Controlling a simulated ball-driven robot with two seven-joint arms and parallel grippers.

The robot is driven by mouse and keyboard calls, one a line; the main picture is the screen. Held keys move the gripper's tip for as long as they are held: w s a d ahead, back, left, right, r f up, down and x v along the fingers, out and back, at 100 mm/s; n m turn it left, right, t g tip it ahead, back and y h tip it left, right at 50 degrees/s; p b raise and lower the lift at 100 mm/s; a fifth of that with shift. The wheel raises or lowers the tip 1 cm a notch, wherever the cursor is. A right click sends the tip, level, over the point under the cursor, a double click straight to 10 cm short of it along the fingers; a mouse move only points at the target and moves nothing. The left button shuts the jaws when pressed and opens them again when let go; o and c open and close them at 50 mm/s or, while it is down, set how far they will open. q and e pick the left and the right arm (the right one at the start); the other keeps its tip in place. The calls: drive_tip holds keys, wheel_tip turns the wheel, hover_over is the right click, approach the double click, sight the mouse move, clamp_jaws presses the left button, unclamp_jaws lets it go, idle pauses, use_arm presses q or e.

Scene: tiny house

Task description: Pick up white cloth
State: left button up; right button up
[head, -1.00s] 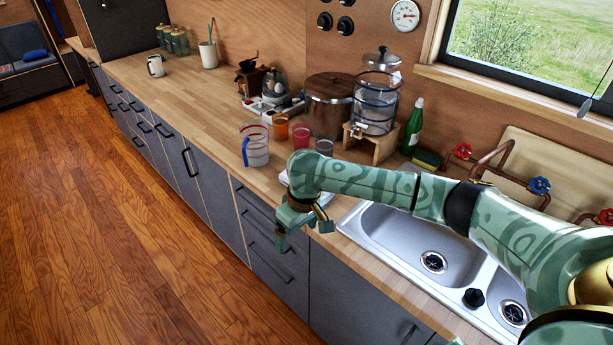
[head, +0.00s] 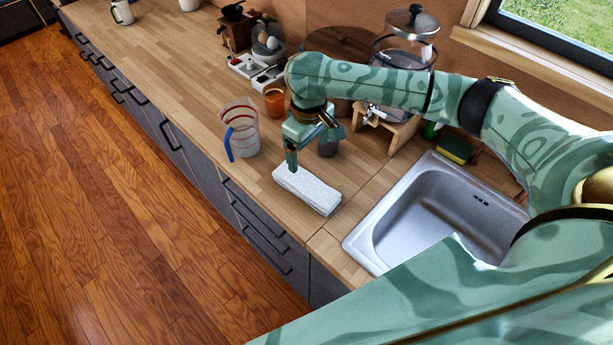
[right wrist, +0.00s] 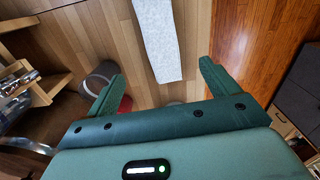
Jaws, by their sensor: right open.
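The white cloth (head: 307,190) is a folded, flat strip on the wooden counter, left of the sink. My right gripper (head: 311,160) is above the counter, just beyond the cloth in the head view, pointing down with its jaws open and empty. In the right wrist view the cloth (right wrist: 158,38) runs down from the top edge, and its near end lies between the lines of the two open fingers. It looks apart from them. My left gripper is not in view.
A clear measuring jug (head: 240,130) stands left of the cloth. An orange cup (head: 274,100) and a dark cup (head: 330,143) stand near my gripper. The sink (head: 440,215) lies to the right, a glass dispenser (head: 405,50) behind. The counter's front edge is close to the cloth.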

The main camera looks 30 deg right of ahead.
drive_tip(key=b, duration=0.2)
hover_over(309, 185)
drive_tip(key=f, duration=0.5)
drive_tip(key=shift+a, duration=0.3)
drive_tip(key=f, duration=0.2)
drive_tip(key=shift+w+f, duration=0.3)
drive_tip(key=shift+f, duration=0.05)
drive_tip(key=shift+d+f+b, duration=0.2)
drive_tip(key=shift+f+b, duration=0.1)
drive_tip(key=shift+f, duration=0.1)
drive_tip(key=f, duration=0.1)
drive_tip(key=f+b, duration=0.1)
drive_tip(key=f, duration=0.1)
drive_tip(key=f+b, duration=0.1)
drive_tip(key=f, duration=0.1)
drive_tip(key=shift+s+d, duration=0.15)
drive_tip(key=shift+s, duration=0.1)
drive_tip(key=shift+r, duration=0.15)
drive_tip(key=shift+c, duration=0.6)
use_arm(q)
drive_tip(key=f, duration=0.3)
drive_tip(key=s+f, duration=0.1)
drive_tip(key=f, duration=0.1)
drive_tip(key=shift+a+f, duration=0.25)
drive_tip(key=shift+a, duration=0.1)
use_arm(e)
drive_tip(key=c, duration=1)
